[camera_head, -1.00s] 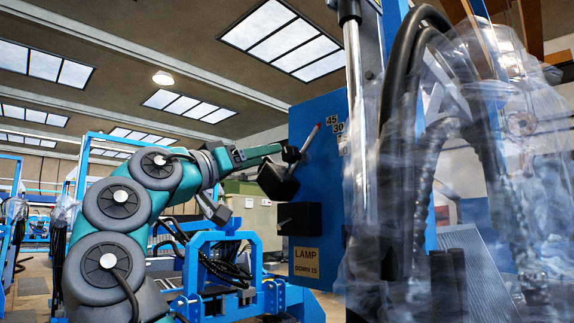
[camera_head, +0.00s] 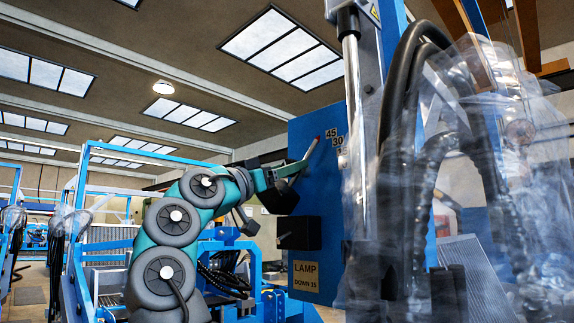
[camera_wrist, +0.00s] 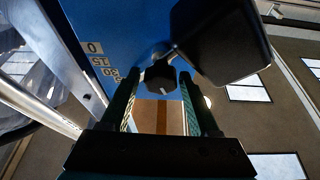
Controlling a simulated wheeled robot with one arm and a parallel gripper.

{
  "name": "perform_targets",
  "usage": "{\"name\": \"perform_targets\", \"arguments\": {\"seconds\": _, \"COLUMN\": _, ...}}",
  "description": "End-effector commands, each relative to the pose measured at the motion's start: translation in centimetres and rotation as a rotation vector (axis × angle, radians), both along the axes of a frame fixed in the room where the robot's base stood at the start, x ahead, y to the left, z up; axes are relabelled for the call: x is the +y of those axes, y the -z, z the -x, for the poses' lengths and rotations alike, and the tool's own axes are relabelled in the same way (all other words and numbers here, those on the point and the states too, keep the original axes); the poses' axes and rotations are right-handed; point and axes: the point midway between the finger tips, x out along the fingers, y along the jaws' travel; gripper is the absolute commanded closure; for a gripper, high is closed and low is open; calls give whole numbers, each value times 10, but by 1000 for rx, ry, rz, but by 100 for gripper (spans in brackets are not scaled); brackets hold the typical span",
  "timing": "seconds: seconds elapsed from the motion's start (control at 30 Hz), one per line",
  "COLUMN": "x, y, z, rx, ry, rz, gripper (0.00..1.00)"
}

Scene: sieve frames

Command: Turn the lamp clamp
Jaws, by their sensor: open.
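The blue panel (camera_head: 312,210) carries a scale with 45 and 30 showing in the head view. A light pointer arm with a red tip (camera_head: 309,152) lies across it, near the scale. The black lamp head (camera_head: 279,198) hangs below my gripper (camera_head: 288,170). In the wrist view, the dark clamp knob (camera_wrist: 160,77) with a light mark lies between the fingertips of my open gripper (camera_wrist: 160,88). I cannot tell whether the fingers touch it. The lamp head (camera_wrist: 222,40) fills the upper right, and scale marks 0, 15 and 30 (camera_wrist: 103,60) show at left.
A sign (camera_head: 305,277) reads "LAMP DOWN 15". A black box (camera_head: 298,233) juts from the panel below the lamp head. A metal post (camera_head: 353,120), black hoses (camera_head: 392,130) and clear plastic sheeting (camera_head: 480,180) crowd the right.

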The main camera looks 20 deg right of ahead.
Motion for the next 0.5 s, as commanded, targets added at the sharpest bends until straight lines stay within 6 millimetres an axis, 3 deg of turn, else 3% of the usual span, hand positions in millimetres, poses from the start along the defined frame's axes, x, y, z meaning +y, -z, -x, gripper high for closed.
{"name": "perform_targets", "arguments": {"seconds": 0.23, "x": -2, "y": -1, "z": -1, "rx": 0, "ry": -1, "rz": 1, "gripper": 38}}
{"name": "perform_targets", "arguments": {"seconds": 0.5, "x": -1, "y": 0, "z": -1, "rx": 1, "ry": 0, "rz": 1, "gripper": 67}}
